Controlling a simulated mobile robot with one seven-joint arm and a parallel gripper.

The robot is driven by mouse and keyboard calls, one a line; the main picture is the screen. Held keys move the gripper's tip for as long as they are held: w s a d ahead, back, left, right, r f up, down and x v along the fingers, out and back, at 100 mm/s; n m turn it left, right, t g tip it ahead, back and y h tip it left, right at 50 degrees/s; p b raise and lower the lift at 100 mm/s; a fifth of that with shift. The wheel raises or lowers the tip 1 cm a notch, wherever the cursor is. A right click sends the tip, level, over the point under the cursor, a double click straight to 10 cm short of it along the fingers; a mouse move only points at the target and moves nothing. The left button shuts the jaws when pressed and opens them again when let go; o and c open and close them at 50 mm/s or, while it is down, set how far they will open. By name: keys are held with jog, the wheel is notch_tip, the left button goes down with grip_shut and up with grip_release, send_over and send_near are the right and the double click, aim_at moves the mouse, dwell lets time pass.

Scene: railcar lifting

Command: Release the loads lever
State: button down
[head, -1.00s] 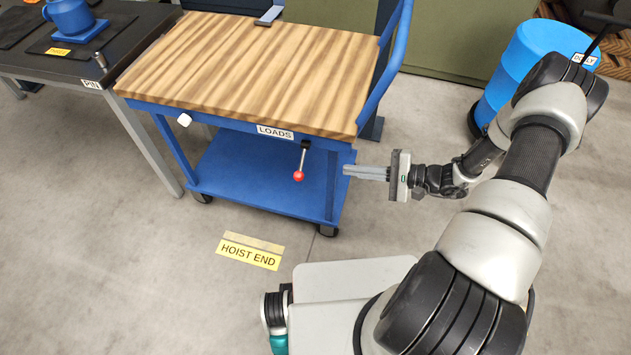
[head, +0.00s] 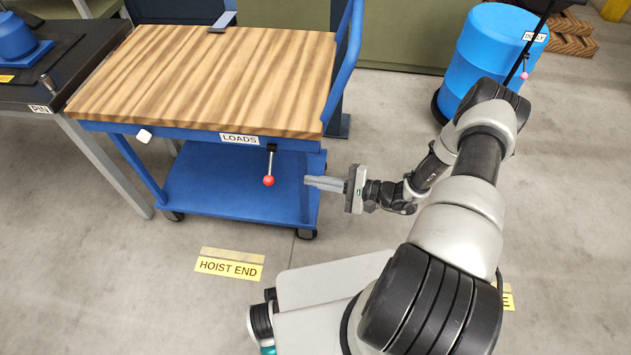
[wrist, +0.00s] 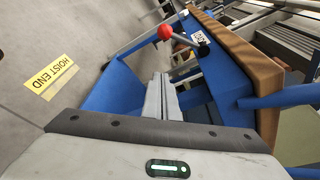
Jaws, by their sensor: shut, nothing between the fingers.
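The loads lever (head: 270,164) is a thin metal rod with a red ball on its lower end. It hangs from a black mount under the front edge of the blue cart (head: 180,129), just below the LOADS label (head: 239,139). My gripper (head: 308,183) is shut and empty. Its fingers point left toward the red ball, a short gap to the ball's right. In the wrist view the lever's red ball (wrist: 165,32) shows beyond and above the fingertips (wrist: 163,78), apart from them.
The cart has a striped wooden top (head: 205,75) and a blue lower shelf (head: 230,195). A white knob (head: 144,136) sits on its front left. A dark table (head: 70,75) stands left, and a blue barrel (head: 485,55) at back right. A HOIST END floor label (head: 229,267) lies in front, with clear floor around it.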

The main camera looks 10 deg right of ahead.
aim_at(270, 166)
jog(key=w+a+r, duration=0.1)
jog(key=a, duration=0.7)
jog(key=shift+w+a+b, duration=0.2)
jog(key=shift+b, duration=0.1)
jog(key=shift+r, duration=0.15)
